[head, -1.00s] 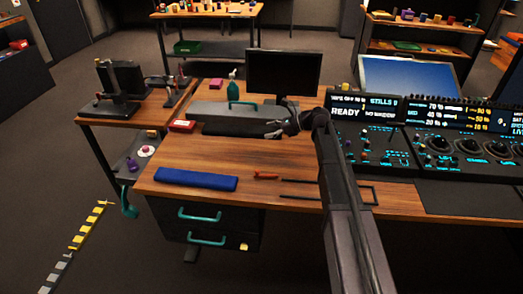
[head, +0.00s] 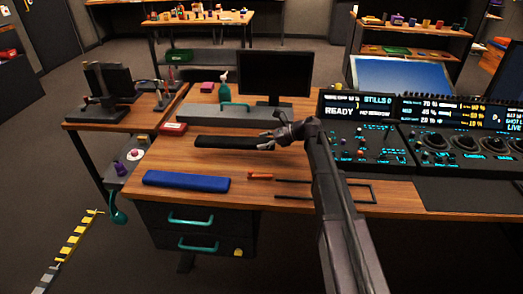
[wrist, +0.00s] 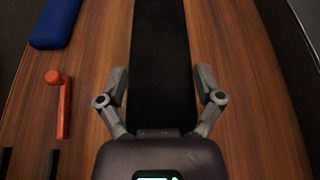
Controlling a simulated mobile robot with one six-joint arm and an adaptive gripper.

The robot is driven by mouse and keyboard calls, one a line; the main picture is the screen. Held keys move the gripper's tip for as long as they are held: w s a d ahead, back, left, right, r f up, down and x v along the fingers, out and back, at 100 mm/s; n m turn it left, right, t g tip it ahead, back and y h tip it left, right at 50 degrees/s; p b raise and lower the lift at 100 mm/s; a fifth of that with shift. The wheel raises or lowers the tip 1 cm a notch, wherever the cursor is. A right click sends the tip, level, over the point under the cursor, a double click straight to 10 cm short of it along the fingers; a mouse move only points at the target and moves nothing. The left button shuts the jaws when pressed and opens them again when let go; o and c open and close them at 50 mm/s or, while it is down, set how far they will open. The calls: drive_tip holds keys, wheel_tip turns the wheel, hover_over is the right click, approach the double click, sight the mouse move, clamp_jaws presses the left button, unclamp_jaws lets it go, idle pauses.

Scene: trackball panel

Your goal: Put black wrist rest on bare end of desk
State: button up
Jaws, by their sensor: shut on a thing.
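The black wrist rest (head: 226,142) is a long flat dark bar over the wooden desk (head: 175,157), in front of a grey box. My gripper (head: 266,140) is shut on its right end in the head view. In the wrist view, the fingers (wrist: 161,92) stand on either side of the black bar (wrist: 160,50), which runs away from me. I cannot tell whether the bar touches the desk or hangs just above it. A blue wrist rest (head: 186,181) lies along the desk's front left edge.
An orange-handled tool (head: 260,176) and dark rods (head: 295,190) lie near the front edge. A control panel (head: 365,140) borders the right. Bare wood lies between both rests.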

sight(262, 155)
drive_tip(key=shift+f+b, duration=1.9)
drive_tip(key=o, duration=1)
drive_tip(key=shift+d, duration=0.1)
drive_tip(key=p+v, duration=0.4)
drive_tip(key=v, duration=0.6)
drive_tip(key=shift+d+r, duration=0.15)
drive_tip(key=shift+r, duration=0.1)
drive_tip(key=shift+d+r+p, duration=0.2)
drive_tip(key=shift+d+p, duration=0.15)
drive_tip(key=shift+d, duration=0.35)
